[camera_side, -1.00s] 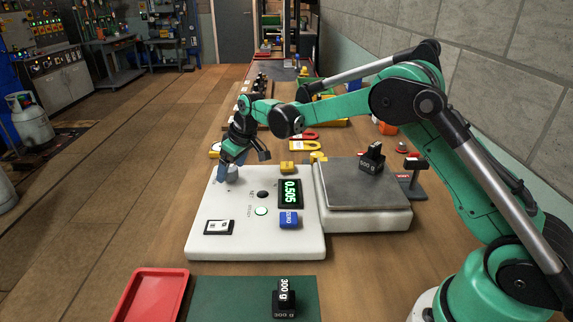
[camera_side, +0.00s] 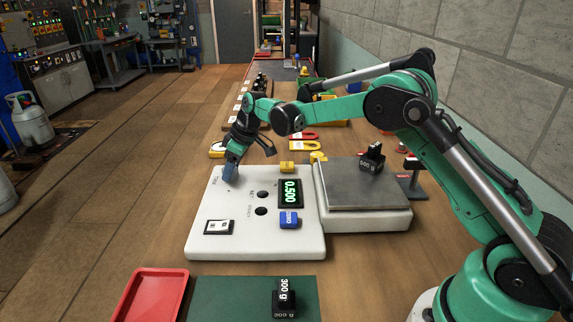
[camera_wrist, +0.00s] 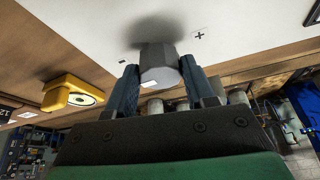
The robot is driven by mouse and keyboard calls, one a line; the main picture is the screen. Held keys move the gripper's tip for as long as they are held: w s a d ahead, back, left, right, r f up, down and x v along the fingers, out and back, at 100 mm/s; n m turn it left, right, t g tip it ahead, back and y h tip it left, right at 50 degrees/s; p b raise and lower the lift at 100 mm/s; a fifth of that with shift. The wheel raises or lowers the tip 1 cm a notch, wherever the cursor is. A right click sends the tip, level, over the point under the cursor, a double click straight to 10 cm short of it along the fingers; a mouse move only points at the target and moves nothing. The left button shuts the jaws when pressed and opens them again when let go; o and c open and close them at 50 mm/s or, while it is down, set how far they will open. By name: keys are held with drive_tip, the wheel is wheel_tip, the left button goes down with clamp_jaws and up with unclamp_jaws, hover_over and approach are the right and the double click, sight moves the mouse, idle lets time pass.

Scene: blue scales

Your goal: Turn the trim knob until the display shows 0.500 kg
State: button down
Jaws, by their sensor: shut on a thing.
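The white scale console (camera_side: 240,240) lies on the wooden bench. Its display (camera_side: 290,193) reads 0.500 in green digits. My gripper (camera_side: 231,172) is at the console's far left corner, pointing down, with its blue fingers around the trim knob. In the wrist view the grey faceted trim knob (camera_wrist: 158,66) sits between my two fingertips (camera_wrist: 160,82), which are shut on it. In the side view the fingers mostly hide the knob. A black 500 g weight (camera_side: 372,160) stands on the grey weighing plate (camera_side: 350,190).
A blue button block (camera_side: 289,220) and two dark round lamps or buttons are on the console. A 300 g weight (camera_side: 284,298) stands on a green mat (camera_side: 230,300) beside a red tray (camera_side: 150,295). A yellow object (camera_wrist: 75,92) lies near the gripper in the wrist view.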

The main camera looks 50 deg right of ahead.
drive_tip(key=shift+n+y, duration=0.3)
drive_tip(key=shift+n, duration=0.5)
drive_tip(key=shift+c, duration=1.5)
unclamp_jaws()
drive_tip(key=shift+v, duration=2.8)
drive_tip(key=shift+w, duration=0.15)
